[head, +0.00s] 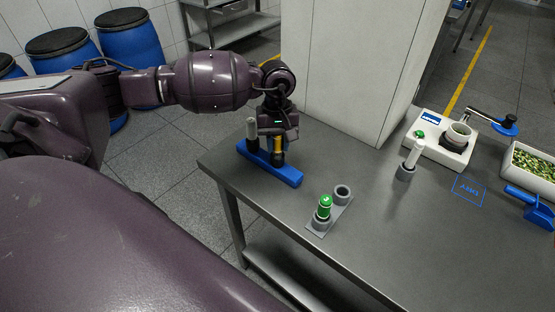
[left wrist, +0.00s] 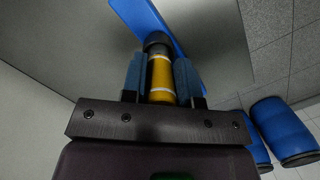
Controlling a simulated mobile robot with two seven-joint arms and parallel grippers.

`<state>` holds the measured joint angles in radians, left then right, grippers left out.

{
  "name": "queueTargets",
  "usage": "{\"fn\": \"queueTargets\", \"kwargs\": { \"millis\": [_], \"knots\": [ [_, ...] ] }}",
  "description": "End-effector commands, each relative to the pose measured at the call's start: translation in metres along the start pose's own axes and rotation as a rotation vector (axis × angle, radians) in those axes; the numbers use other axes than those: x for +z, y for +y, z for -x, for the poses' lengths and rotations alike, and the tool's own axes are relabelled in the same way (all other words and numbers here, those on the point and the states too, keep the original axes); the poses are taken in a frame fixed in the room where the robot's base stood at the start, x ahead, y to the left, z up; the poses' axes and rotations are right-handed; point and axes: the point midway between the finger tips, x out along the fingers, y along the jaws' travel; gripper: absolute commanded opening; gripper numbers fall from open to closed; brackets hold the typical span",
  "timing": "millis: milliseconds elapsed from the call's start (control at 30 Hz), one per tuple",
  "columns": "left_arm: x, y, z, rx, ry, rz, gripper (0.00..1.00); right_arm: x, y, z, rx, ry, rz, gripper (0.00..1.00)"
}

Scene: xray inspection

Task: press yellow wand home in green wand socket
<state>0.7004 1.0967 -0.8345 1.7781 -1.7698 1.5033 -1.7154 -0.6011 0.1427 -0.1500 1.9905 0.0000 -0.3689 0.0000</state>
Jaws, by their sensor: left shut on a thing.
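The yellow wand (head: 278,158) is upright at the right part of the blue rack (head: 289,177). My left gripper (head: 278,136) is shut on it from above. In the left wrist view the yellow wand (left wrist: 161,76) sits between two blue finger pads, its dark far end against the blue rack (left wrist: 143,18); how deep it sits I cannot tell. A grey plate (head: 332,215) on the table carries two round sockets. The green-topped wand (head: 324,207) stands in the nearer one; the farther socket (head: 342,191) is empty. My right gripper is not in view.
A grey wand (head: 252,134) stands in the rack's left end. A white wand (head: 413,154) stands in a grey holder. A white device (head: 444,147) with a cup and a tray of green pieces (head: 535,166) lie right. A white pillar (head: 352,70) rises behind.

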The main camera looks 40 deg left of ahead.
Motion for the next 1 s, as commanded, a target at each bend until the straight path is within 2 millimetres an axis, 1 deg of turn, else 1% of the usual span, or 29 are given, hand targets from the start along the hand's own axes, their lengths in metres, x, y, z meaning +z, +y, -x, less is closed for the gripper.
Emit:
{"fn": "queueTargets", "kwargs": {
  "millis": [700, 733, 900, 1000],
  "knots": [
    [-0.0005, 0.0, -0.003, 0.0, 0.0, 0.0, 0.0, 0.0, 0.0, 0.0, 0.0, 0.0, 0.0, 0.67],
    [-0.0005, 0.0, -0.003, 0.0, 0.0, 0.0, 0.32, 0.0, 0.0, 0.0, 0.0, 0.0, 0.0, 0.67],
    [-0.0005, 0.0, -0.003, 0.0, 0.0, 0.0, 0.58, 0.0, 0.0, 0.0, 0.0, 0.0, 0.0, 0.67],
    [-0.0005, 0.0, -0.003, 0.0, 0.0, 0.0, 0.58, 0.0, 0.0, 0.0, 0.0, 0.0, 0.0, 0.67]
  ]
}}
